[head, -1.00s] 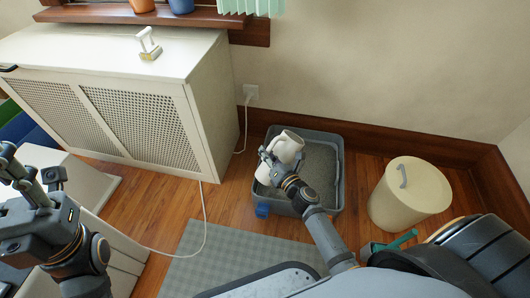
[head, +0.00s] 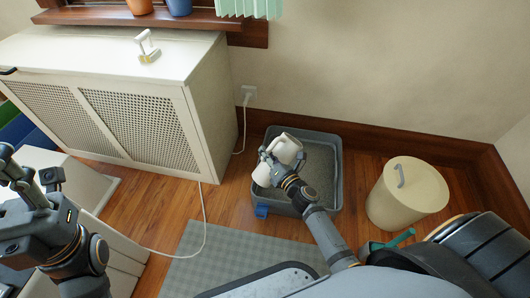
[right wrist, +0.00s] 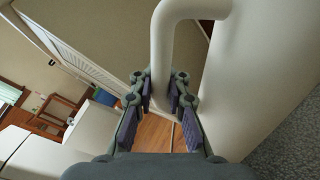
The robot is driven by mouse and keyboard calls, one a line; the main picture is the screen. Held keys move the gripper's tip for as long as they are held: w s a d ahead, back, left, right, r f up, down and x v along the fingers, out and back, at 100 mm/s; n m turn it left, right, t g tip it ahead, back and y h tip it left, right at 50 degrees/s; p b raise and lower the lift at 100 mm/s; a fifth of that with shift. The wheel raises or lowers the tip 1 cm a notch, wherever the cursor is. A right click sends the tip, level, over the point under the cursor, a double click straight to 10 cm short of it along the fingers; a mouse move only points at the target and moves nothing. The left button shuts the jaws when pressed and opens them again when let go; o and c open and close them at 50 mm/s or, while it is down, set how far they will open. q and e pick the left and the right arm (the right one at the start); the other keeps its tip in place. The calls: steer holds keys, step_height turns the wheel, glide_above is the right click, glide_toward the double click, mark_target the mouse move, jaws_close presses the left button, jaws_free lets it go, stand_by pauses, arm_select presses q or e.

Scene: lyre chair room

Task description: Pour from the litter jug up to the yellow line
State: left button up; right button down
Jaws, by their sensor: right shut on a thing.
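The white litter jug (head: 286,149) is tilted over the left part of the grey litter tray (head: 331,211). My right gripper (head: 268,163) is shut on the jug's handle. In the right wrist view, the white handle (right wrist: 160,40) passes between the fingers of the right gripper (right wrist: 162,88), and the jug's body (right wrist: 255,70) fills the right side. Grey litter (head: 319,165) shows in the tray. I cannot make out a yellow line or a falling stream. My left gripper (head: 24,180) is at the far left, away from the jug; its finger opening is unclear.
A cream lidded bin (head: 405,195) with a grey handle stands right of the tray. A white cabinet (head: 130,115) with perforated doors stands left, with a white scanner-like object (head: 147,46) on top. A grey mat (head: 215,255) lies in front. A white cord (head: 205,215) crosses the floor.

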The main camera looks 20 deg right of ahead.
steer(key=shift+w+d+m+p, duration=0.25)
steer(key=shift+d+m+p, duration=0.35)
steer(key=shift+m, duration=0.6)
stand_by(0.7)
steer(key=shift+d, duration=0.1)
steer(key=shift+d+f, duration=0.1)
stand_by(0.3)
steer(key=shift+w+d+f+m, duration=0.1)
steer(key=shift+d+m, duration=0.1)
steer(key=shift+m, duration=0.2)
steer(key=shift+d+f, duration=0.1)
stand_by(0.3)
steer(key=shift+d+f+m, duration=0.1)
steer(key=shift+d+m, duration=0.05)
steer(key=shift+m, duration=0.25)
steer(key=shift+w, duration=0.1)
